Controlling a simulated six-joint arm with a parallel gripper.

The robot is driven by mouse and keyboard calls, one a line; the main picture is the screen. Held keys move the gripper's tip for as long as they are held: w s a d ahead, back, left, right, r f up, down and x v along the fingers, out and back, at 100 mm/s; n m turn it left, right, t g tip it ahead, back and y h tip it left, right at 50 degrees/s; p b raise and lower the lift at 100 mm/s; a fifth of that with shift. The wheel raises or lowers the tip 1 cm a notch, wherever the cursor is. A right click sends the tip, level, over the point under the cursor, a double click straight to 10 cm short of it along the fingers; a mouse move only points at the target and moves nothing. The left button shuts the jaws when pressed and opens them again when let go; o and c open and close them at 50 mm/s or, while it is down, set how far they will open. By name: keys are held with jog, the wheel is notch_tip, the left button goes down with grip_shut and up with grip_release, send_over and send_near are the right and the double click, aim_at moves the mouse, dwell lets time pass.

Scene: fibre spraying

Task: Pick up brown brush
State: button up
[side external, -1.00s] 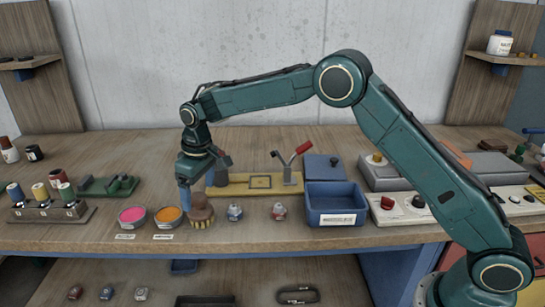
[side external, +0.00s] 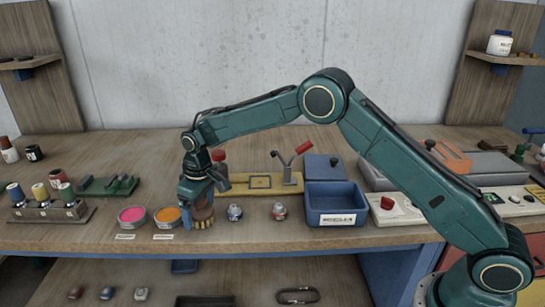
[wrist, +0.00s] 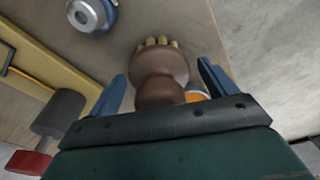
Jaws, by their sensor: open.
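The brown brush (side external: 203,214) stands upright on the bench near the front edge, bristles down. In the wrist view the brush (wrist: 162,68) shows its rounded brown body and pale bristles between the two blue fingers. My gripper (side external: 196,208) is lowered over the brush, with its blue fingers on either side of it. In the wrist view my gripper (wrist: 162,88) is open, with a gap between each finger and the brush. Part of the brush is hidden behind the gripper in the side view.
Pink (side external: 132,216) and orange (side external: 167,216) paint pots sit left of the brush. Two small round items, one blue-grey (side external: 234,212) and one red-grey (side external: 279,211), stand to the right. A yellow board (side external: 240,185) with a red-handled lever lies behind. A blue bin (side external: 335,204) is further right.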

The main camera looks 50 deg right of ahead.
jog(key=shift+c, duration=0.2)
dwell(0.3)
jog(key=c, duration=1.1)
jog(key=shift+o, duration=0.2)
notch_tip(320, 180, up, 20)
dwell(0.3)
jog(key=o, duration=0.4)
jog(key=shift+c, duration=1.3)
jog(key=shift+d+f, duration=0.1)
